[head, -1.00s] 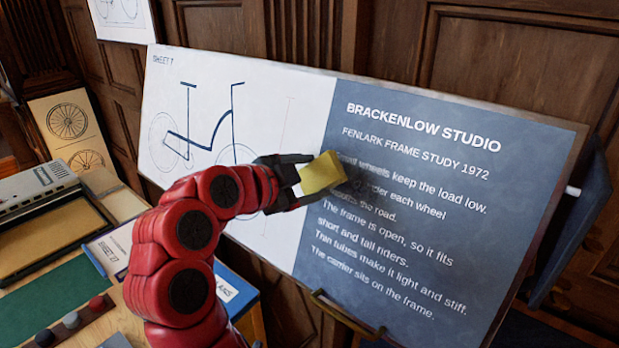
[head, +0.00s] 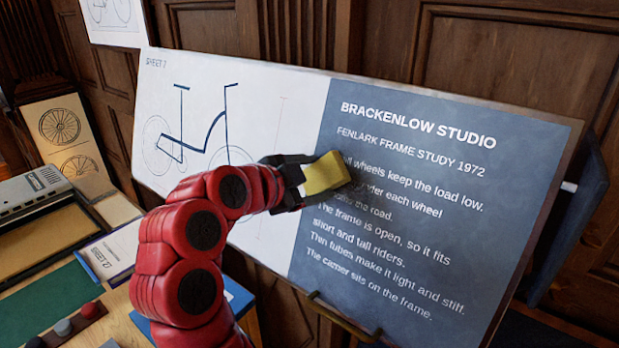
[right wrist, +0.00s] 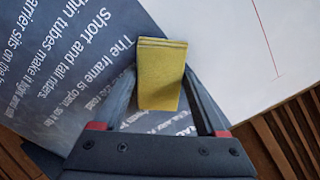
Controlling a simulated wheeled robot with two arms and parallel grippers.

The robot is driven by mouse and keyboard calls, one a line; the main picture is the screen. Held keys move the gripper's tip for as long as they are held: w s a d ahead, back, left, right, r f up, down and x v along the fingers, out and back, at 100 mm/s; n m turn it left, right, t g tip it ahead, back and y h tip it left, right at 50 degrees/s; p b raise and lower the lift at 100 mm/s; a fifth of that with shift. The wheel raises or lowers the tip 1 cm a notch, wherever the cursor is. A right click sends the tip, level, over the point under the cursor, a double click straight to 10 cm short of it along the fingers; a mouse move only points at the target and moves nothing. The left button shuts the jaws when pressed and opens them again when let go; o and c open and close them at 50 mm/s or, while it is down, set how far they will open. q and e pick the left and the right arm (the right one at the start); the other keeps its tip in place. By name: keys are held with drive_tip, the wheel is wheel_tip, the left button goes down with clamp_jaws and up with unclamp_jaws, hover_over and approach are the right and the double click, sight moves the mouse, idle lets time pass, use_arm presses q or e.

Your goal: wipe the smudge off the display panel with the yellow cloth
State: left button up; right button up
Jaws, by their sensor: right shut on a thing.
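The display panel (head: 440,235) is a wide board, white with a bicycle drawing on the left and blue-grey with white text on the right. My right gripper (head: 305,180) is shut on the yellow cloth (head: 327,173), a folded pad, at the left edge of the text half. The right wrist view shows the cloth (right wrist: 162,75) between both fingers, over the panel (right wrist: 75,50). I cannot tell whether it touches the surface. A faint dark smudge (head: 357,188) shows just right of the cloth, over the starts of text lines; the cloth hides part of this area. My left gripper is out of view.
A desk at the lower left holds a grey device (head: 32,190), a green mat (head: 50,308), a sheet card (head: 108,250) and small knobs. A bracket (head: 345,320) is at the panel's lower edge. Wood panelling stands behind.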

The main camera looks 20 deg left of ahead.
sight(388, 200)
drive_tip(key=shift+s+d, duration=0.25)
drive_tip(key=shift+d, duration=0.35)
drive_tip(key=shift+s+d, duration=0.25)
drive_tip(key=shift+d, duration=0.35)
drive_tip(key=shift+s+d+f+b, duration=0.1)
drive_tip(key=shift+d+b, duration=0.1)
drive_tip(key=shift+d, duration=0.15)
drive_tip(key=shift+s+d+f+b, duration=0.1)
drive_tip(key=shift+d+b, duration=0.1)
drive_tip(key=shift+d, duration=0.15)
drive_tip(key=shift+s+d+r+b, duration=0.15)
drive_tip(key=shift+s+d, duration=0.15)
drive_tip(key=shift+d, duration=0.55)
drive_tip(key=shift+s+d+f+b, duration=0.15)
drive_tip(key=shift+s+d, duration=0.1)
drive_tip(key=shift+d, duration=0.6)
drive_tip(key=shift+s+d+r+b, duration=0.15)
drive_tip(key=shift+s+d, duration=0.15)
drive_tip(key=shift+d, duration=0.55)
drive_tip(key=shift+s+d, duration=0.15)
drive_tip(key=shift+d, duration=0.25)
drive_tip(key=shift+s+d+f+b, duration=0.15)
drive_tip(key=shift+d+b, duration=0.25)
drive_tip(key=shift+b, duration=0.1)
drive_tip(key=shift+s+d+f+b, duration=0.1)
drive_tip(key=shift+d+b, duration=0.25)
drive_tip(key=shift+b, duration=0.1)
drive_tip(key=shift+s+d+r+b, duration=0.2)
drive_tip(key=shift+d+b, duration=0.2)
drive_tip(key=shift+b, duration=0.15)
